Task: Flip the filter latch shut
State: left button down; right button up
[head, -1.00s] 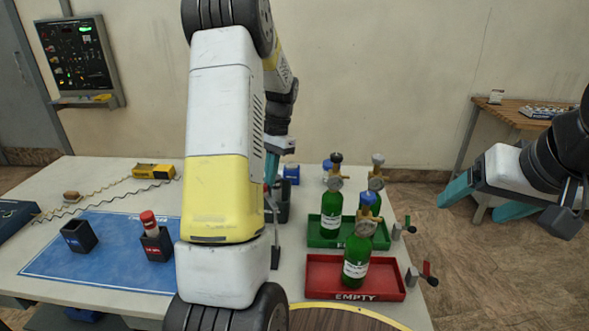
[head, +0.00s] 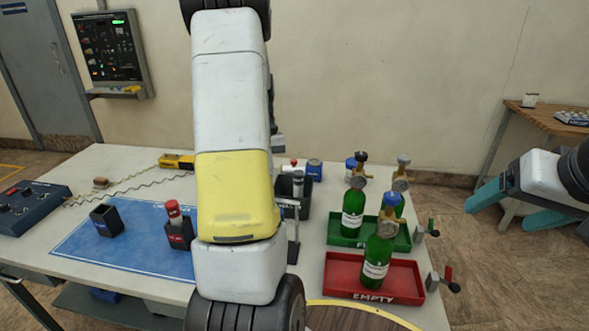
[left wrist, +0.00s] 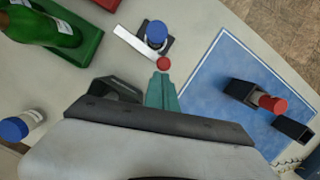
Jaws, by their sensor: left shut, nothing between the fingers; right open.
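In the left wrist view, a pale flat bar (left wrist: 135,46) lies beside a round blue-topped part (left wrist: 157,33) on a dark base. A red knob (left wrist: 163,63) sits close to the bar's end; these look like the filter and its latch. My left gripper (left wrist: 163,76) is shut and empty, its teal fingertips right by the red knob; I cannot tell if they touch. In the head view my left arm hides that gripper and most of this area. My right gripper (head: 508,207) is open and empty, off the table's right side.
A green tray (head: 345,241) and a red tray marked EMPTY (head: 335,291) hold green bottles (head: 375,262) at the right. Small clamps with handles (head: 447,280) stand beside them. A blue mat (head: 135,225) with dark holders (head: 106,220) lies at the left.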

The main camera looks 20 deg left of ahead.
pick_arm(q)
jog(key=s+d+n+t+h, duration=0.1)
jog(key=s+n, duration=0.5)
jog(key=n, duration=0.1)
jog(key=shift+d+n+t, duration=0.2)
jog(key=shift+n+t, duration=0.1)
jog(key=shift+s, duration=0.15)
dwell(0.4)
jog(key=v, duration=0.7)
jog(key=shift+a+r, duration=0.15)
jog(key=shift+r, duration=0.25)
jog(key=s+d+r+m+t, duration=0.3)
jog(key=d+m, duration=0.4)
jog(key=d, duration=0.3)
jog(key=s+d+r+m+t, duration=0.4)
jog(key=d+m, duration=0.4)
jog(key=d, duration=0.3)
jog(key=shift+s+d+r, duration=0.2)
jog(key=shift+s+r, duration=0.5)
jog(key=shift+r, duration=0.35)
